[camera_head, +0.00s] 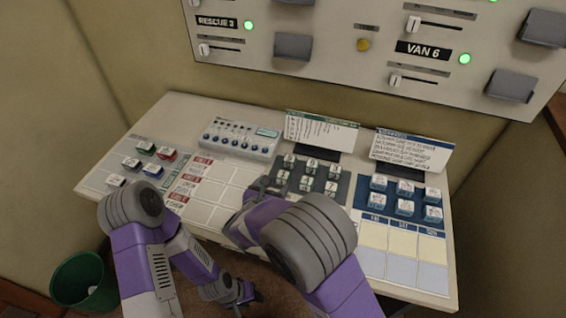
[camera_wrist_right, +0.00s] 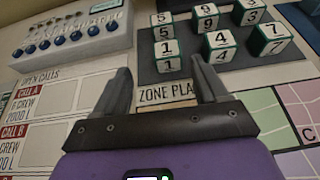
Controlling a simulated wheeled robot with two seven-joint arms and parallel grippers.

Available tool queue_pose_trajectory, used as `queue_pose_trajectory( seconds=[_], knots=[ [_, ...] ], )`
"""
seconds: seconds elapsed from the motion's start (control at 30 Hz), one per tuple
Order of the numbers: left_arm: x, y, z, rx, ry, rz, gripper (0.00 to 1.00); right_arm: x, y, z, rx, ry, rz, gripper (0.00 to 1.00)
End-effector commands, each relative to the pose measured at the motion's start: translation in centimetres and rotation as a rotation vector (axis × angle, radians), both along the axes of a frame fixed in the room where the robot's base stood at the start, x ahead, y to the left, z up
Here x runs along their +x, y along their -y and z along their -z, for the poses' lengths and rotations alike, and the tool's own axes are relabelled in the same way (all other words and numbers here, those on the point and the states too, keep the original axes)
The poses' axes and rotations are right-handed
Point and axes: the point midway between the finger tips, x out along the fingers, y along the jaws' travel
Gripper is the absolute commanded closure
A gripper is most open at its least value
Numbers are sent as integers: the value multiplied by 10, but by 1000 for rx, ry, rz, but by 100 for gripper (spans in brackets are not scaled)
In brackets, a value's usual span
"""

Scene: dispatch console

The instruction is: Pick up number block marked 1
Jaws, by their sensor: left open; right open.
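The number block marked 1 (camera_wrist_right: 167,56) is a white-faced cube with dark green sides. It stands at the front left of the dark block mat (camera_wrist_right: 289,71) in the right wrist view. In the head view the block (camera_head: 283,176) is just beyond my right gripper (camera_head: 264,184). In the right wrist view my right gripper (camera_wrist_right: 158,72) is open and empty, and the block shows beyond and between its fingertips, apart from them. My left gripper (camera_head: 246,296) is low, in front of the console's front edge, with nothing visible in it.
Blocks marked 4 (camera_wrist_right: 220,46), 7 (camera_wrist_right: 272,38), 5 (camera_wrist_right: 161,22), 9 (camera_wrist_right: 207,16) and 3 (camera_wrist_right: 250,11) stand close by. A knob panel (camera_head: 238,139) is behind left. A blue mat (camera_head: 362,200) with white blocks is right. Cards stand behind. A green bin (camera_head: 84,281) is at lower left.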

Motion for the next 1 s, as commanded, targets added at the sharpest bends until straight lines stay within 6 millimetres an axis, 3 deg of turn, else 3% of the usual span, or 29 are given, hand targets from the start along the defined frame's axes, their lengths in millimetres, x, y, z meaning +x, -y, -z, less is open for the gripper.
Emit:
queue_pose_trajectory(
  seconds=[0.6,0.83,1.0],
  knots=[
    [0,0,17,0,0,-1,57,60,30,27,0,-2,3,28],
    [0,0,16,0,0,0,57,61,31,27,0,-2,2,28],
    [0,0,16,0,0,0,57,61,31,27,0,-2,2,54]
  ],
)
